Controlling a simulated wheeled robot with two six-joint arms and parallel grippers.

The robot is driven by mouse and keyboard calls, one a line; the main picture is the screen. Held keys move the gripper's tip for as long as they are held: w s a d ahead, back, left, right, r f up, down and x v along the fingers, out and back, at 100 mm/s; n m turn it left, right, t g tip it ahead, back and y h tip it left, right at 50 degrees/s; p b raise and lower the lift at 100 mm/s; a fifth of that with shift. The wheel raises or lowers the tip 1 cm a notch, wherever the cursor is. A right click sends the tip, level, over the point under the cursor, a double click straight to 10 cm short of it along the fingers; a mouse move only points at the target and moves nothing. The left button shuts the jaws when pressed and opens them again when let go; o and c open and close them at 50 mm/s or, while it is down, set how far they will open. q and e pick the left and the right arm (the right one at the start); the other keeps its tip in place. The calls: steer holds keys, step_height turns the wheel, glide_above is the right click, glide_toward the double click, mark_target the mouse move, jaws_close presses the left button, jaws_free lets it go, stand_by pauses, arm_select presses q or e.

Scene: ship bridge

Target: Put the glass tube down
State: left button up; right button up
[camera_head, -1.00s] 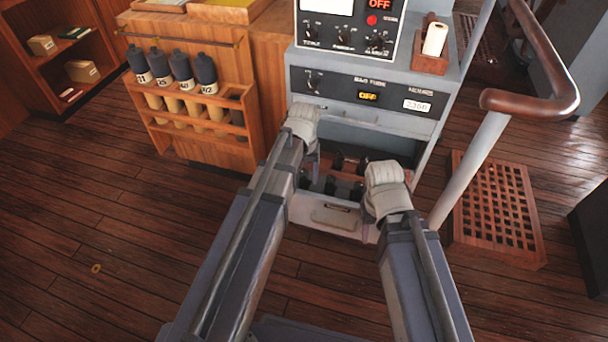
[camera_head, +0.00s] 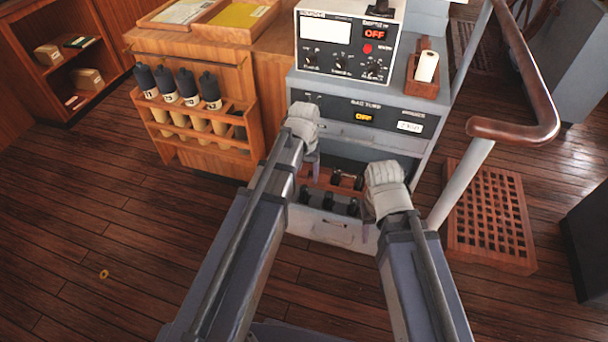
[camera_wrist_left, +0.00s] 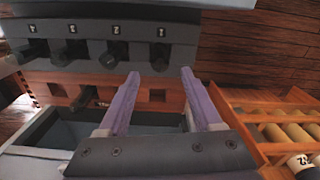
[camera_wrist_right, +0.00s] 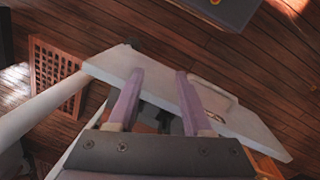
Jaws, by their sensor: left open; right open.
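I cannot make out a clearly glass tube in any view. An open drawer (camera_head: 325,228) low in the grey cabinet holds several dark cylindrical pieces (camera_head: 318,200) in wooden and dark rows. My left gripper (camera_head: 314,162) is over the drawer's left side. In the left wrist view its purple fingers (camera_wrist_left: 155,88) are apart with nothing between them; a dark cylinder (camera_wrist_left: 84,98) lies left of them, by a wooden strip with square holes. My right gripper (camera_head: 366,234) is at the drawer's right front. Its fingers (camera_wrist_right: 154,92) are open and empty in the right wrist view.
A rack of dark-capped tubes (camera_head: 190,122) hangs on the wooden desk at left. A wooden holder with a white roll (camera_head: 426,68) stands on the grey cabinet (camera_head: 440,100). A handrail (camera_head: 540,85) and a floor grating (camera_head: 492,215) are at right. The left floor is mostly clear.

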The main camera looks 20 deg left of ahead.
arm_select(q)
step_height(320, 180, up, 5)
steer(key=p, duration=0.3)
steer(key=shift+f, duration=0.15)
steer(key=s+d+m+y, duration=0.1)
steer(key=s+d+m, duration=0.4)
steer(key=s+d, duration=0.5)
steer(key=s, duration=0.4)
steer(key=shift+s+d, duration=0.15)
steer(key=shift+d, duration=0.1)
arm_select(e)
step_height(320, 180, up, 5)
steer(key=shift+f, duration=0.2)
arm_select(q)
step_height(320, 180, up, 4)
steer(key=p, duration=0.4)
arm_select(e)
step_height(320, 180, up, 4)
